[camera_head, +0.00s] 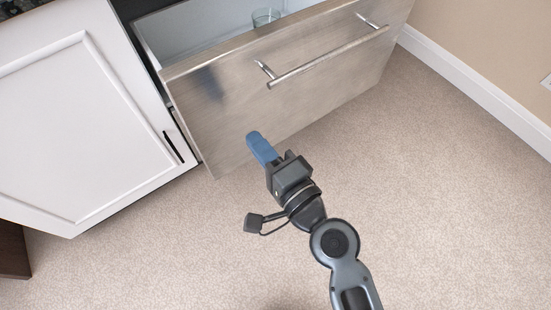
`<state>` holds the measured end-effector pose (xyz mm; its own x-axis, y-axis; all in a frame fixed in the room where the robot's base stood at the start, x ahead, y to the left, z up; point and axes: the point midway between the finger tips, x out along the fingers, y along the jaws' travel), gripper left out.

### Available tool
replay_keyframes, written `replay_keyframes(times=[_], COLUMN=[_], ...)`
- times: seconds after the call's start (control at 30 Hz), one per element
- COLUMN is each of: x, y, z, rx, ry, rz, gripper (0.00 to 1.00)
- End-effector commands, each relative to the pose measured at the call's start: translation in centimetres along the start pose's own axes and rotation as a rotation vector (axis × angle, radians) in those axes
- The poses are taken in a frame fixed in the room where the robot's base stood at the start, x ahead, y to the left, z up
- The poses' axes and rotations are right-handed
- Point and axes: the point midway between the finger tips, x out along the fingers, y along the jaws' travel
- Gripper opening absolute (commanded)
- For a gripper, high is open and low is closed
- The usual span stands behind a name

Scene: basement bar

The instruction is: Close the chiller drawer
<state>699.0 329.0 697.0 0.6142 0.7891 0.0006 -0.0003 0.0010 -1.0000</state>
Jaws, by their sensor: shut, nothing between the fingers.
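The chiller drawer (225,105) has a brushed steel front and stands pulled out from its cabinet. A long bar handle (325,58) runs across the upper part of the front. My gripper (256,140) has blue fingers that are shut and empty. In the picture it lies below the handle, over the lower part of the drawer front. I cannot tell whether the fingertips touch the steel.
A white cabinet door (85,120) is to the left of the drawer. A beige wall with a white baseboard (480,90) is at the right. A dark brown piece (12,252) stands at the lower left. The carpet (440,200) in front is clear.

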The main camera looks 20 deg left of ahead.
Motion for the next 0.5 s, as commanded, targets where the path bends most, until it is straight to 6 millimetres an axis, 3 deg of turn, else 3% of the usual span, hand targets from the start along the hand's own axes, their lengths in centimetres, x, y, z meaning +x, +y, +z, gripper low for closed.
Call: replay_keyframes(times=[0.2, 0.5], x=[3.8, 5.6], y=[-0.1, 0.1], z=[0.0, -0.1], rx=[0.0, 0.0], ry=[-0.001, 0.002], rz=[0.0, 0.001], gripper=[0.0, 0.0])
